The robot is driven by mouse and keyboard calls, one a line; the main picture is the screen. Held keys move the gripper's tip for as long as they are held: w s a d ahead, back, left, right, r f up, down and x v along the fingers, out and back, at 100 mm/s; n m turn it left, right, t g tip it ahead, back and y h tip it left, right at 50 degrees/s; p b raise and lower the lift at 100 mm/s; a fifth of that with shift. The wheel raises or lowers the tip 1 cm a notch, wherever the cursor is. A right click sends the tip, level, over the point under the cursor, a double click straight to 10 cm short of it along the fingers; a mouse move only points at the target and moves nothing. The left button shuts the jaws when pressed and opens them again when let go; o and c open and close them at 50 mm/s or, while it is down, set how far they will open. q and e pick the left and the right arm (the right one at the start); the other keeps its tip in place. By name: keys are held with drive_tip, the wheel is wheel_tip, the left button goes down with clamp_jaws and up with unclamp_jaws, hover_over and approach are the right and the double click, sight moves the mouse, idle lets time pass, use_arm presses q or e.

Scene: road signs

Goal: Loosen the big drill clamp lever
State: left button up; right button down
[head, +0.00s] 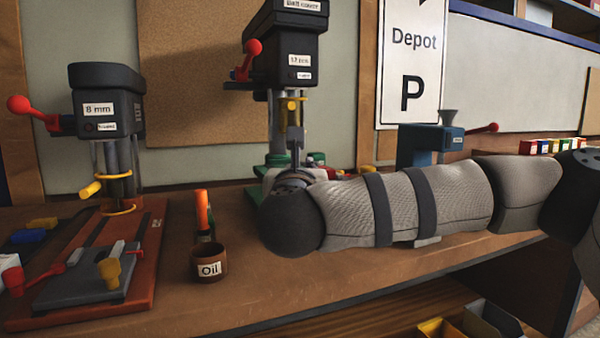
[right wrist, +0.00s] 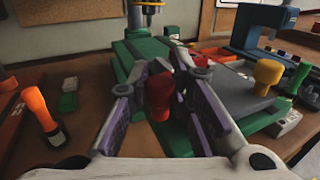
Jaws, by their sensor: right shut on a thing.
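The big drill (head: 290,50) stands at the middle of the bench with a dark head, a red feed lever (head: 252,47) and a yellow part (head: 291,106) on its column. Its green base (right wrist: 130,55) fills the middle of the right wrist view and carries a grey plate (right wrist: 232,95) with a yellow knob (right wrist: 267,73). My right gripper (right wrist: 162,78) is low over the front of this base, its fingers on both sides of a red lever knob (right wrist: 160,96), shut on it. In the head view my right arm hides most of the base and the lever. My left gripper is not in view.
A smaller drill marked 8 mm (head: 105,108) on a red base (head: 137,270) stands at the left. An oil pot (head: 208,262) and an orange-handled tool (head: 202,212) stand between the drills. A blue machine (head: 425,146) is at the right. The front bench strip is bare.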

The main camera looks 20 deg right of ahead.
drive_tip(key=c, duration=1.4)
unclamp_jaws()
drive_tip(key=shift+c, duration=0.2)
drive_tip(key=v, duration=1.2)
